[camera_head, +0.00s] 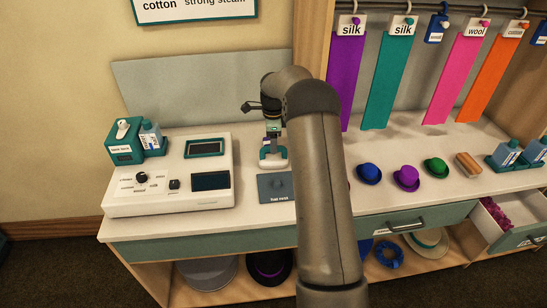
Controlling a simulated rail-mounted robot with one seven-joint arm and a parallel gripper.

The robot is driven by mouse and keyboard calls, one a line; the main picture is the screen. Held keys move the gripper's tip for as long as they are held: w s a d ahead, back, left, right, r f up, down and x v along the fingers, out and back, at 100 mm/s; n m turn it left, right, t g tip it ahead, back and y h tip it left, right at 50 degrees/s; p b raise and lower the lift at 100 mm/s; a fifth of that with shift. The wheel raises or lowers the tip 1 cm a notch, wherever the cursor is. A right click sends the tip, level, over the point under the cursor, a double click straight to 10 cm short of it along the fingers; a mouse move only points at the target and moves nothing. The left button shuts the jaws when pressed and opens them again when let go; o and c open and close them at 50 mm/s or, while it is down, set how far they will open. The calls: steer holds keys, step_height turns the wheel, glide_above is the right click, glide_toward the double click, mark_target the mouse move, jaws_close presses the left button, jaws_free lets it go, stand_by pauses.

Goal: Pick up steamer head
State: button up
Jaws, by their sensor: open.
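The holder's small label is too small to read surely. My gripper (273,163) is open and points down over the counter, well to the right of the holder. It is above and behind a dark flat pad (275,188). I see nothing clearly held between its fingers. My arm hides part of the counter to the right of it.
Small hats (406,178), a brush (468,163) and an open drawer (513,223) are at right. Cloth strips (388,82) hang behind.

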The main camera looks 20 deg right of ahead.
steer(key=shift+w+d+f+p, duration=0.1)
steer(key=shift+f+p, duration=0.85)
steer(key=shift+f, duration=2.2)
